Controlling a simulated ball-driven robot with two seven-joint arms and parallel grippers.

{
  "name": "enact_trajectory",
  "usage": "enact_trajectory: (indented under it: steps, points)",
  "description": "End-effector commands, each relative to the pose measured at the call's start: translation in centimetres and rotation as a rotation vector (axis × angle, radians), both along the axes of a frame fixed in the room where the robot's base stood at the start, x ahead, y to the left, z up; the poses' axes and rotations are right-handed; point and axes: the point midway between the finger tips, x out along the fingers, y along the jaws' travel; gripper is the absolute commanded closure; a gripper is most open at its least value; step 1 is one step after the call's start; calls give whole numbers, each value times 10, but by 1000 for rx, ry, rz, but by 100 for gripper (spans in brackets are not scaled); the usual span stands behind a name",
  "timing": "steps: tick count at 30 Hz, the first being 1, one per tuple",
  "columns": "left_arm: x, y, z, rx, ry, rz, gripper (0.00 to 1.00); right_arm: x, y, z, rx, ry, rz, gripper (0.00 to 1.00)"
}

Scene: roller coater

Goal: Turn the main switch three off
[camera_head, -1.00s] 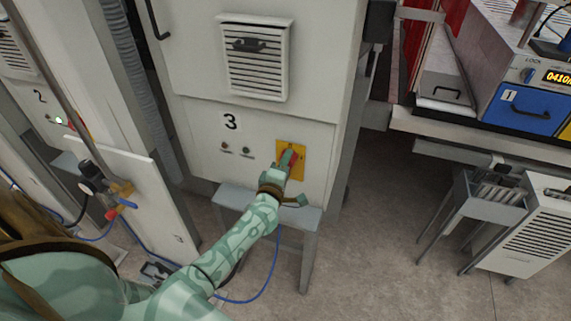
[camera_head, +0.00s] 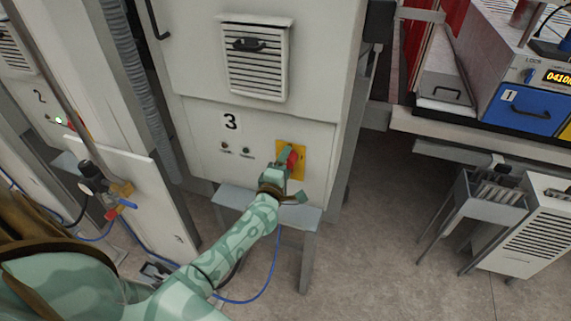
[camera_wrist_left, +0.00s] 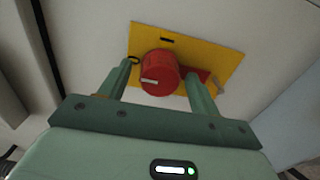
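The main switch is a red knob (camera_head: 292,159) on a yellow plate (camera_head: 301,149), low on the cabinet marked 3. In the left wrist view the knob (camera_wrist_left: 160,74) is round, with a pale mark near its lower left, and a red part sticks out to its right on the yellow plate (camera_wrist_left: 222,62). My left gripper (camera_head: 287,158) is at the switch. In the wrist view its fingers (camera_wrist_left: 158,76) are spread on either side of the knob, with a gap at the left; contact at the right is unclear. My right gripper is not in view.
Two small dark lamps (camera_head: 235,150) sit left of the switch under the number 3. A grey stool-like stand (camera_head: 234,196) is below the switch, close under my left wrist. A vented cover (camera_head: 256,60) is above. Open floor (camera_head: 380,235) lies to the right.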

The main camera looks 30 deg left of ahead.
Motion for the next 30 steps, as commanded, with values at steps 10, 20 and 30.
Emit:
enact_trajectory:
  steps: [10,20,30]
  points:
    - [-8,-2,-1,1,2,-1,37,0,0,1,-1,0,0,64]
    - [-85,-20,-1,1,4,0,37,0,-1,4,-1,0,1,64]
    - [-150,-36,-2,1,2,-1,37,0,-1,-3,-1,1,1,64]
